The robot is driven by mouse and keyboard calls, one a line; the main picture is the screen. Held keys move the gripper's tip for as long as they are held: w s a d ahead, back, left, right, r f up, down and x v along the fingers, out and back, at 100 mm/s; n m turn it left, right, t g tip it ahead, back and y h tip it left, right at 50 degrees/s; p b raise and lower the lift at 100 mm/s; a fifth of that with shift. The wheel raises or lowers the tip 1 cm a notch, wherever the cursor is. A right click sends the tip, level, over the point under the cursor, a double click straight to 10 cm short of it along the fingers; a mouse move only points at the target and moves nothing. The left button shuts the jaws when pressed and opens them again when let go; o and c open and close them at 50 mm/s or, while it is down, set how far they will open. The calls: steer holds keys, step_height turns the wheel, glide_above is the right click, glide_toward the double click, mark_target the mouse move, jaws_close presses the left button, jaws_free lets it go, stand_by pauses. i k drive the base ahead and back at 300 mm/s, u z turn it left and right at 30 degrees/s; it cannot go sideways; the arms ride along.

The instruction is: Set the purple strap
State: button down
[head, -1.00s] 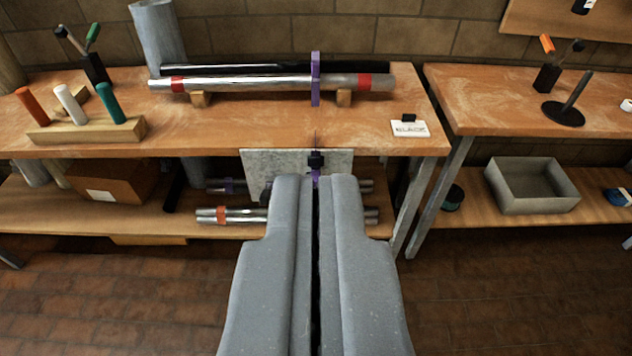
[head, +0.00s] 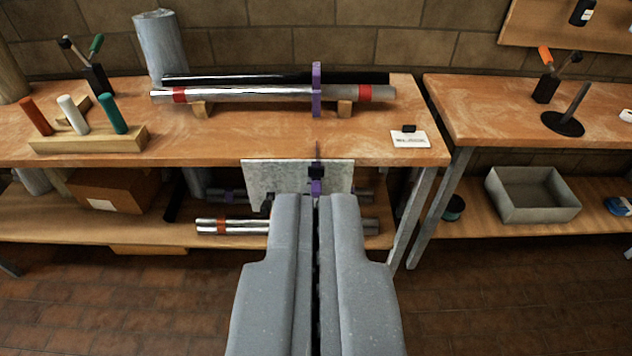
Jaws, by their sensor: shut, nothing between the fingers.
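A purple strap (head: 316,100) stands upright around the silver tube (head: 265,95) on the bench, right of the tube's middle, its top rising above the tube. The tube has a red band near each end. Below, a grey plate (head: 268,173) hangs at the bench's front edge with a black clip (head: 316,171) and a purple piece (head: 317,188) under it. A thin dark upright piece stands above the clip. My gripper (head: 316,199) is shut and empty, its tips just below the purple piece in the picture; I cannot tell if they touch. The fingers hide the plate's lower part.
A wooden rack (head: 88,139) with coloured handles stands left. Banded tubes (head: 230,227) lie on the lower shelf. A grey bin (head: 533,196) sits on the right shelf.

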mark_target(316, 180)
steer(key=u, duration=2.1)
steer(key=k, duration=1.05)
steer(key=z, duration=2)
steer(key=i, duration=1)
steer(key=z, duration=0.05)
